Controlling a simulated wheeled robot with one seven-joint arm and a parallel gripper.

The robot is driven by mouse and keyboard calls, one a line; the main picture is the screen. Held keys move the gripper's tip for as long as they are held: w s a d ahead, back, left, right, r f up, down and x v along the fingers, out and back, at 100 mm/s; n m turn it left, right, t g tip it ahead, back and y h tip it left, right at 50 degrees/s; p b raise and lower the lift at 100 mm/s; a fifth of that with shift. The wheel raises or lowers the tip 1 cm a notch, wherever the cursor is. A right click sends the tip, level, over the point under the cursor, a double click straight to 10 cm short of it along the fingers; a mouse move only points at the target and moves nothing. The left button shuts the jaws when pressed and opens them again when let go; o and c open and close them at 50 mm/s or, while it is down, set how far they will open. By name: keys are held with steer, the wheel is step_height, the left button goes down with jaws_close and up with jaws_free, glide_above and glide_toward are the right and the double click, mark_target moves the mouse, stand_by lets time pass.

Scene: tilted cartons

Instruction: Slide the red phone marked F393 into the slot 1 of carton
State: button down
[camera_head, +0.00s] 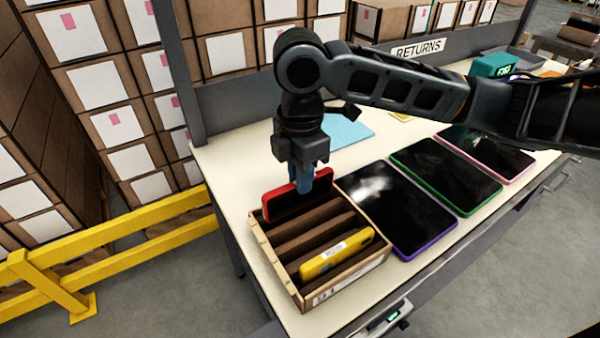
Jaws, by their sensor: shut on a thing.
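The red phone (283,206) stands on its long edge at the far end of the brown carton (262,243), its dark screen facing the near left. Its lower edge is at or inside the farthest slot; how deep it sits I cannot tell. No F393 mark is readable on it. My gripper (309,187) points down from above and is shut on the phone's upper edge, its blue fingers around it. The carton has several parallel slots between brown dividers. A yellow phone (336,256) with a white label stands in the nearest slot. The middle slots look empty.
Purple-framed (396,212), green-framed (447,174) and pink-framed (488,152) tablets lie right of the carton. A light blue sheet (347,131) lies behind my gripper. A teal device (494,65) stands at the back right, near the RETURNS sign (417,48).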

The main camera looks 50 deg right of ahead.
mark_target(301, 206)
steer(key=shift+f+b, duration=1.3)
steer(key=shift+f, duration=0.7)
steer(key=shift+f, duration=0.3)
steer(key=c, duration=1)
jaws_free()
steer(key=shift+c, duration=0.2)
steer(key=shift+r, duration=0.1)
step_height(301, 206, up, 8)
steer(key=shift+f, duration=0.2)
steer(key=shift+r, duration=0.1)
